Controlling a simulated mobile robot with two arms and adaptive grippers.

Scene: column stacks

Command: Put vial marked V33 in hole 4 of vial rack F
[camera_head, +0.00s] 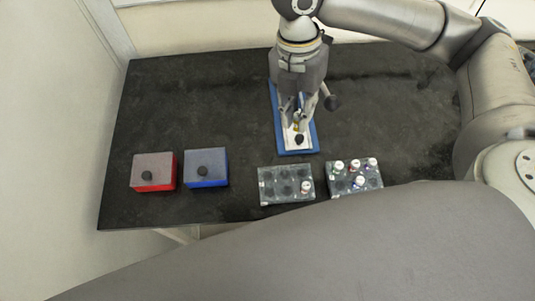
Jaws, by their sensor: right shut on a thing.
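My right gripper (295,124) comes down from above over the blue tray. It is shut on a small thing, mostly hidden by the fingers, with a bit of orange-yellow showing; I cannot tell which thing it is. A clear rack (263,196) holds one white-capped vial (305,187) at its right front; its other visible holes look empty. Vial marks and rack letters are too small to read. My left gripper is not in view.
The blue tray (312,140) has a pale inner strip and a black knob near its front. The dark table (200,95) is clear at back left.

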